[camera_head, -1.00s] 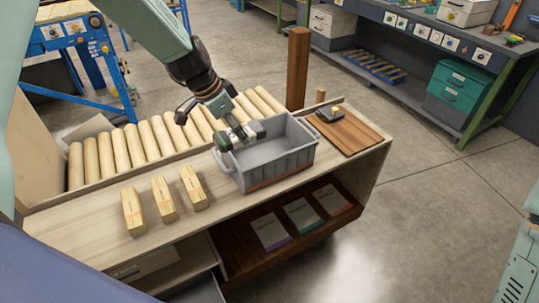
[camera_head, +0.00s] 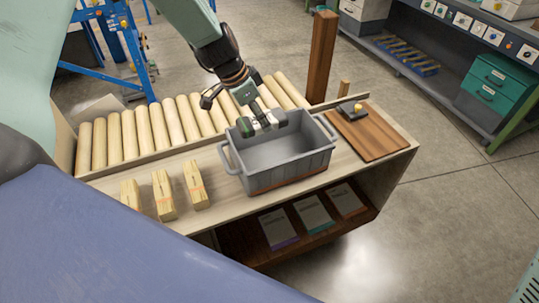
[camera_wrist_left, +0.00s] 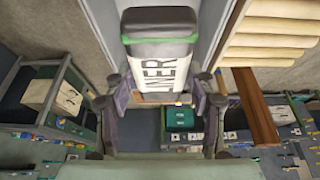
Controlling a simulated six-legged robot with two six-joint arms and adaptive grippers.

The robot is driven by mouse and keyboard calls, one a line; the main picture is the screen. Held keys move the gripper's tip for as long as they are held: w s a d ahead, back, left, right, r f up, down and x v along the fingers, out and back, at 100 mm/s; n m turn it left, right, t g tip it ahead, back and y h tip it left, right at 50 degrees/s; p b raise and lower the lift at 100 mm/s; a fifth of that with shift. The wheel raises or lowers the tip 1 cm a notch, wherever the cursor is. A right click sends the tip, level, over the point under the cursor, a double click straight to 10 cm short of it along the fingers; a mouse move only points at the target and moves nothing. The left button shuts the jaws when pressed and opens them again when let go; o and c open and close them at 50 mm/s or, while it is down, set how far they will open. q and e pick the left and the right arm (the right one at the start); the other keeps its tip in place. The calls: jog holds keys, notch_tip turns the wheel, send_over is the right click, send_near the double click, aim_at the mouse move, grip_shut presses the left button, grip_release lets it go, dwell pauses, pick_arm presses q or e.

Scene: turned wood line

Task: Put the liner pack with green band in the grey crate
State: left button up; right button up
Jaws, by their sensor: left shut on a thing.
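The liner pack with green band (camera_wrist_left: 160,70) is in my left gripper, a white pack with dark lettering, a grey end and a green band near that end. In the head view the pack (camera_head: 247,127) shows only as a small dark-ended, pale shape. My left gripper (camera_head: 262,122) is shut on it, above the back left part of the grey crate (camera_head: 290,177). The fingers also show on both sides of the pack in the left wrist view (camera_wrist_left: 162,105). The crate stands upright on the bench, and its visible inside looks empty. My right gripper is out of view.
Several wooden rollers (camera_head: 143,134) lie behind the crate. Three wood blocks (camera_head: 163,195) stand to its left. A brown board (camera_head: 371,135) with a small dark item (camera_head: 352,110) is to its right, near a wooden post (camera_head: 322,58). Three flat packs (camera_head: 314,214) lie on the lower shelf.

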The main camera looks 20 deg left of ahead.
pick_arm(q)
notch_tip(320, 180, down, 10)
jog(key=shift+s+d+f+b, duration=0.15)
jog(key=shift+b, duration=1)
jog(key=shift+f, duration=0.25)
notch_tip(320, 180, down, 4)
jog(key=shift+r+b, duration=0.2)
jog(key=shift+b, duration=0.25)
jog(key=shift+f, duration=0.4)
